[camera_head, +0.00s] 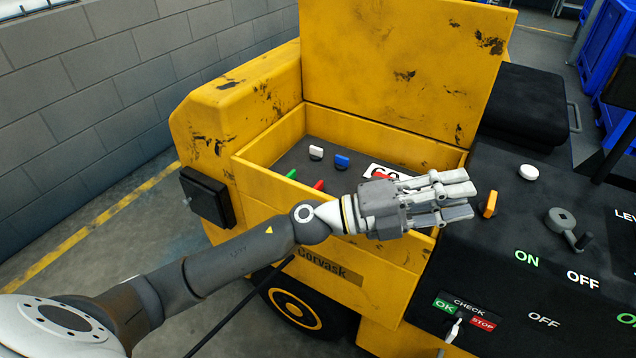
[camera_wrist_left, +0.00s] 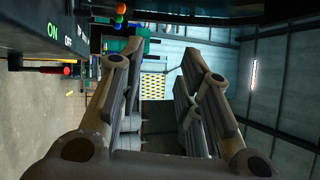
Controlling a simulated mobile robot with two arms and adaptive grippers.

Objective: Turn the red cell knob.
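A red knob (camera_head: 318,185) shows inside the open yellow compartment (camera_head: 262,176), partly hidden by its front wall. Beside it are a green knob (camera_head: 291,174), a white knob (camera_head: 316,152) and a blue knob (camera_head: 342,161). My left gripper (camera_head: 468,195) is raised over the right side of the compartment, to the right of the red knob and touching no knob that I can see. Its fingers stand apart with nothing between them in the left wrist view (camera_wrist_left: 162,62). My right gripper is in neither view.
A raised yellow lid (camera_head: 400,60) stands behind the compartment. A black panel (camera_head: 510,220) to the right carries an orange switch (camera_head: 490,204), a white button (camera_head: 528,172) and a grey crank (camera_head: 563,222). My forearm crosses before the compartment's front. Floor at left is clear.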

